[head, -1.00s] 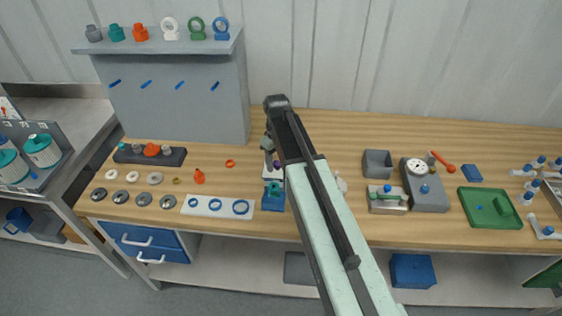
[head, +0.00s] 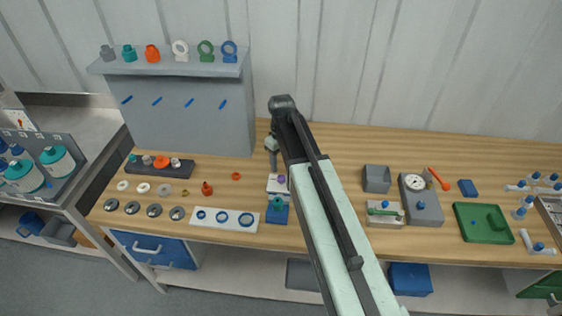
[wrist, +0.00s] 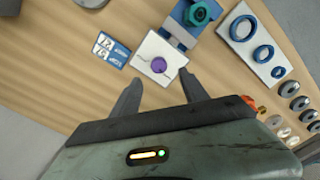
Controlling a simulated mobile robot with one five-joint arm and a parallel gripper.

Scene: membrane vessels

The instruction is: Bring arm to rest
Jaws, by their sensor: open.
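My gripper shows in the wrist view (wrist: 160,92) with its two dark fingers spread apart and nothing between them. It is above the wooden bench, pointing toward a white block with a purple knob (wrist: 158,66). In the head view my arm reaches up the middle of the picture and bends down at its far end, and the gripper (head: 272,150) is partly seen left of the arm, above the bench. The white block (head: 276,184) sits just below it. I cannot tell the exact gap between the fingers and the bench.
A blue fixture with a teal ring (head: 277,210) and a white plate with blue rings (head: 222,219) lie near the bench's front edge. A grey panel with a shelf (head: 195,115) stands at back left. Right of my arm are a grey box (head: 376,179) and a green tray (head: 483,223).

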